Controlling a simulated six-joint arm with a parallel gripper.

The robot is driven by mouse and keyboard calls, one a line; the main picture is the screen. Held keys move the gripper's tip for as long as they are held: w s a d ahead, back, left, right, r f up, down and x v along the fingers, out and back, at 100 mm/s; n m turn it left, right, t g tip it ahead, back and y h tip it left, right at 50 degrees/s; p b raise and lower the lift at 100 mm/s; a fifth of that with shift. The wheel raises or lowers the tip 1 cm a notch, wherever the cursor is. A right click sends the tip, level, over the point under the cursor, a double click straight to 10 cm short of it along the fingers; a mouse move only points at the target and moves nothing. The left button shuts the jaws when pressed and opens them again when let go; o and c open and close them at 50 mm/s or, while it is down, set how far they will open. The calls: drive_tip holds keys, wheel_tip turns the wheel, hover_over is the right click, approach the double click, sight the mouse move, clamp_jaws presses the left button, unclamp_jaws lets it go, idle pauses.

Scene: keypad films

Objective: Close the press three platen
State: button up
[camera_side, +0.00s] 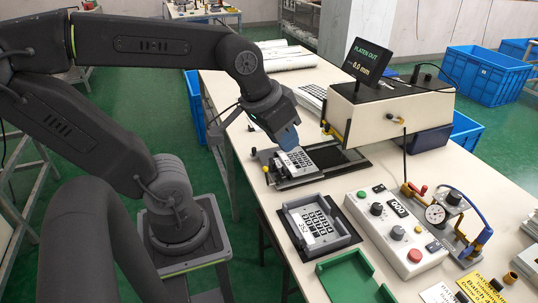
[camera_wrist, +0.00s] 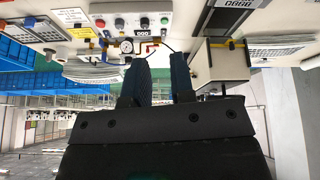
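The press (camera_side: 390,112), a cream box with a black top, stands at the back right; its display (camera_side: 367,60) reads "PLATEN OUT" and 0.0 mm. Its dark platen (camera_side: 345,160) sticks out in front on a slide, with a white keypad film (camera_side: 296,160) on its outer end. The press also shows in the wrist view (camera_wrist: 216,68), with part of the platen (camera_wrist: 226,18) above it. My gripper (camera_side: 290,146) is just above the film end of the platen; its blue fingers hide part of that end. I cannot tell if they touch. In the wrist view the fingers (camera_wrist: 162,62) are apart and empty.
A grey tray (camera_side: 345,240) with another keypad film lies in front. A control box (camera_side: 395,235) with knobs and a dial gauge (camera_side: 436,214) stand right of it. A green tray (camera_side: 350,285) is at the table's front. Paper rolls (camera_side: 290,58) lie behind.

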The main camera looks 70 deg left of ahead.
drive_tip(key=shift+o, duration=1.4)
drive_tip(key=w+a+f+n+g, duration=0.1)
drive_tip(key=w+a+n, duration=0.4)
drive_tip(key=a+n, duration=0.1)
drive_tip(key=shift+a+g+y, duration=0.3)
drive_tip(key=shift+y, duration=0.1)
drive_tip(key=shift+o, duration=0.3)
drive_tip(key=w+a+f+n+g, duration=0.1)
drive_tip(key=w+a+f+n, duration=0.1)
drive_tip(key=a+n, duration=0.4)
drive_tip(key=shift+w+a+f, duration=0.2)
drive_tip(key=shift+w+a, duration=0.25)
drive_tip(key=shift+a, duration=0.8)
drive_tip(key=n+g+h, duration=0.1)
drive_tip(key=n+g, duration=0.2)
drive_tip(key=n, duration=1)
hover_over(254, 148)
wheel_tip(254, 148, down, 11)
wheel_tip(254, 148, down, 13)
drive_tip(key=shift+c, duration=0.3)
clamp_jaws()
